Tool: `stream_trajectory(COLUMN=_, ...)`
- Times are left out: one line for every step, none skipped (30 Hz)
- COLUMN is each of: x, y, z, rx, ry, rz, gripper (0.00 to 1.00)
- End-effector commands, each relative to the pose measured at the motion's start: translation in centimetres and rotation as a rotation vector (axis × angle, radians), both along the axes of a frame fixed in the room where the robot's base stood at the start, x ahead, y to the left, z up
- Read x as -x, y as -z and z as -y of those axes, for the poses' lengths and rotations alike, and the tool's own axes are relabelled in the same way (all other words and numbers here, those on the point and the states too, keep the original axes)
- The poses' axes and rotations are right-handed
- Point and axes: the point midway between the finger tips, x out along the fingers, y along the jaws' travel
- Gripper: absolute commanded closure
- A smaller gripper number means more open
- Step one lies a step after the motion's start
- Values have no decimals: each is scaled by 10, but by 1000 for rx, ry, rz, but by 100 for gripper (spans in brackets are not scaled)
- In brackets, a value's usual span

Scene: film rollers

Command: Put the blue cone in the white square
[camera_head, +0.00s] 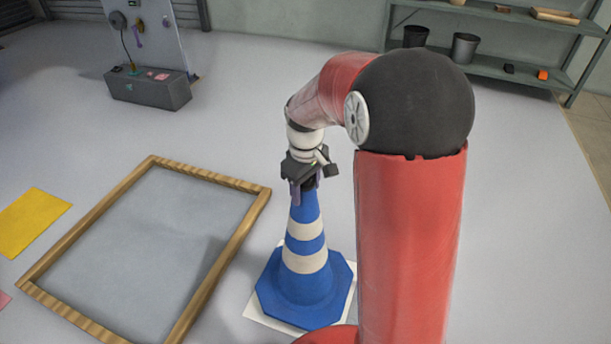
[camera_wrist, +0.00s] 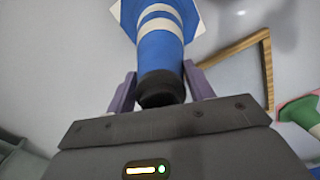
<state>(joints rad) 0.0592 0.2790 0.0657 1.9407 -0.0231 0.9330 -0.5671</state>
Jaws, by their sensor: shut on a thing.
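The blue cone (camera_head: 304,275) has white bands and a wide eight-sided base. It stands upright, with its base over the white square (camera_head: 259,321). Only edges and corners of the square show around the base; I cannot tell whether the base touches it. My gripper (camera_head: 306,185) is shut on the cone's top from above. In the wrist view, the two purple fingers (camera_wrist: 160,92) are on either side of the cone's dark tip (camera_wrist: 161,90), and the cone's blue body (camera_wrist: 160,50) runs up to a white corner of the square (camera_wrist: 200,17).
A wooden frame (camera_head: 225,254) lies on the floor left of the cone. A yellow sheet (camera_head: 33,221) lies farther left. A grey box with a panel (camera_head: 150,90) stands at the back left. A shelf (camera_head: 495,72) with buckets is at the back right. A green object (camera_wrist: 300,112) shows in the wrist view.

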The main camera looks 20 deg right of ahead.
Motion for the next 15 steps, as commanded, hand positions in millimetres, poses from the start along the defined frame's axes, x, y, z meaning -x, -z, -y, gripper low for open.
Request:
stream_trajectory(x=-1, y=0, z=0, rx=0, ry=0, rz=4, gripper=100)
stream_trajectory(x=-1, y=2, z=0, rx=1, ry=0, rz=3, gripper=100)
stream_trajectory(x=-1, y=6, z=0, rx=0, ry=0, rz=2, gripper=100)
stream_trajectory(x=-1, y=9, z=0, rx=0, ry=0, rz=2, gripper=100)
stream_trajectory(x=-1, y=13, z=0, rx=0, ry=0, rz=2, gripper=100)
stream_trajectory(x=0, y=19, z=0, rx=0, ry=0, rz=1, gripper=100)
stream_trajectory(x=0, y=24, z=0, rx=0, ry=0, rz=0, gripper=100)
stream_trajectory(x=0, y=28, z=0, rx=0, ry=0, rz=0, gripper=100)
stream_trajectory(x=0, y=33, z=0, rx=0, ry=0, rz=0, gripper=100)
stream_trajectory(x=0, y=36, z=0, rx=0, ry=0, rz=1, gripper=100)
stream_trajectory(x=-1, y=38, z=0, rx=1, ry=0, rz=3, gripper=100)
stream_trajectory(x=-1, y=40, z=0, rx=0, ry=0, rz=4, gripper=100)
stream_trajectory(x=-1, y=42, z=0, rx=0, ry=0, rz=4, gripper=100)
stream_trajectory(x=-1, y=42, z=0, rx=0, ry=0, rz=4, gripper=100)
stream_trajectory(x=-1, y=43, z=0, rx=0, ry=0, rz=4, gripper=100)
